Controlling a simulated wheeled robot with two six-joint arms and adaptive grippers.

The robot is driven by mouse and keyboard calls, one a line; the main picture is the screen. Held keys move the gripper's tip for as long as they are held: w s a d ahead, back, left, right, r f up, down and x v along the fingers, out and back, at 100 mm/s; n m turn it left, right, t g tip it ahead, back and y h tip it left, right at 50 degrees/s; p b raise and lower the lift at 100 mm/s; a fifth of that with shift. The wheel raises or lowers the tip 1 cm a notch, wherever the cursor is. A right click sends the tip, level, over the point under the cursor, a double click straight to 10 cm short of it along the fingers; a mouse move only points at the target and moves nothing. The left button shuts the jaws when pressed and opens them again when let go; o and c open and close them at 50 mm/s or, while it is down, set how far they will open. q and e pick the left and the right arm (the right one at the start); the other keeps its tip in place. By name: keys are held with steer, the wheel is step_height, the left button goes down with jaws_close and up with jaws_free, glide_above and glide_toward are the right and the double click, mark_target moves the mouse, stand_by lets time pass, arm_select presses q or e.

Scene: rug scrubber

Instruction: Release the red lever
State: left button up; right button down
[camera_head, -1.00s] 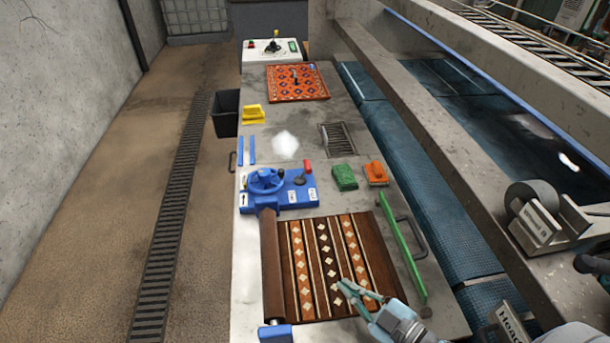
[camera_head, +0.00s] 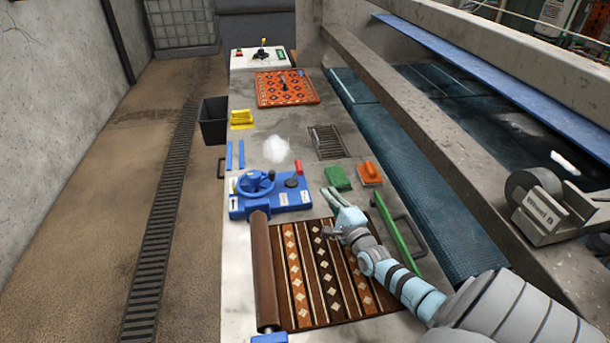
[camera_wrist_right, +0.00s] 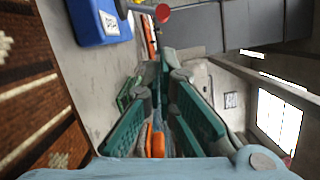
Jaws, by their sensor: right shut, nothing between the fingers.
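The red lever (camera_head: 298,167) stands up at the back right of a blue clamp unit (camera_head: 272,192) on the table. In the right wrist view its round red end (camera_wrist_right: 163,13) shows at the top, beyond my fingertips. My right gripper (camera_head: 332,205) is shut and empty. It is over the far right part of the striped rug (camera_head: 330,275), to the right of and nearer than the lever, apart from it. My left gripper is not in view.
The blue unit also carries a blue handwheel (camera_head: 257,183) and a black-knobbed lever (camera_head: 292,181). A green brush (camera_head: 337,178) and an orange brush (camera_head: 370,173) lie just beyond my right gripper. A green bar (camera_head: 398,228) lies along the rug's right side.

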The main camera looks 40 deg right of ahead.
mark_target(296, 174)
steer(key=b+x, duration=0.2)
steer(key=x, duration=0.1)
steer(key=b+x, duration=0.5)
steer(key=x, duration=0.1)
steer(key=shift+f+b, duration=0.35)
steer(key=shift+f, duration=0.05)
steer(key=shift+w+d+r+b, duration=0.1)
steer(key=shift+w+r+b, duration=0.2)
steer(key=shift+w, duration=0.15)
steer(key=shift+r, duration=0.1)
steer(key=shift+d, duration=0.15)
steer(key=shift+a+r, duration=0.1)
steer(key=shift+a, duration=0.15)
steer(key=shift+w+r+n, duration=0.1)
steer(key=shift+n, duration=0.2)
steer(key=shift+a+r+n+p, duration=0.2)
steer(key=shift+n+p, duration=0.15)
steer(key=shift+n, duration=0.15)
